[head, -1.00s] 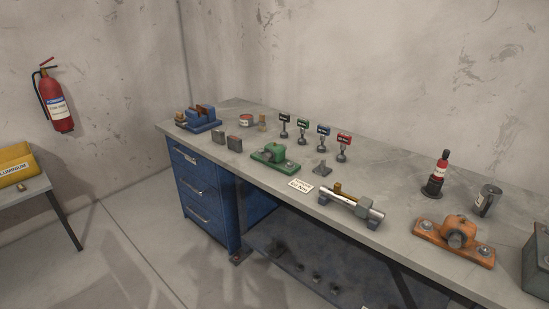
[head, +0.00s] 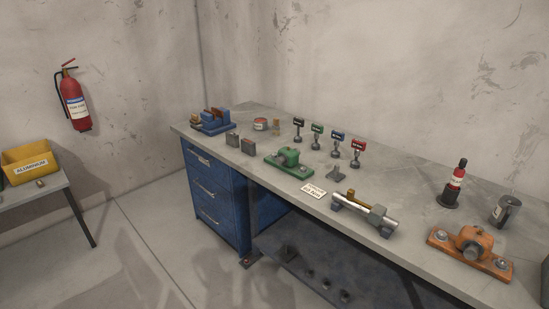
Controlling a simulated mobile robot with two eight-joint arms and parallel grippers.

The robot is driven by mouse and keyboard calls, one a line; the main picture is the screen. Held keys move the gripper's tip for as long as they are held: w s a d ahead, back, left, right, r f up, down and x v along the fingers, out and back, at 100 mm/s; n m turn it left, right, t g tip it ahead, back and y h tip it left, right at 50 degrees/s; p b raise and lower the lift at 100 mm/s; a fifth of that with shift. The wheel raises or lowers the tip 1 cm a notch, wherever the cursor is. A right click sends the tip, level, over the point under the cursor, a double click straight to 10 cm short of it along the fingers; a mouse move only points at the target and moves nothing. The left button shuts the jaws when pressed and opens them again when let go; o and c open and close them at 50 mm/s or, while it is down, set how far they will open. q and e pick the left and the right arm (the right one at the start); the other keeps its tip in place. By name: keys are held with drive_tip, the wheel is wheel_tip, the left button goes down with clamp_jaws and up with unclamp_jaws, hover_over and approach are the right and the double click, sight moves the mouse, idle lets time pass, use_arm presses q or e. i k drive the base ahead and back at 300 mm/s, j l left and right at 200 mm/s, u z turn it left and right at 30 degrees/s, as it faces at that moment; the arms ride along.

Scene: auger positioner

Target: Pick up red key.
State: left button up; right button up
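A small upright piece with a red rectangular head (head: 357,148) stands on the workbench; it appears to be the red key. The lettering on the heads is too small to read. Neither of my grippers is in view.
A yellow bin (head: 27,160) stands at left.

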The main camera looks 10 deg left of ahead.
sight(359, 145)
drive_tip(key=i+j+z, duration=0.3)
drive_tip(key=i+j, duration=0.95)
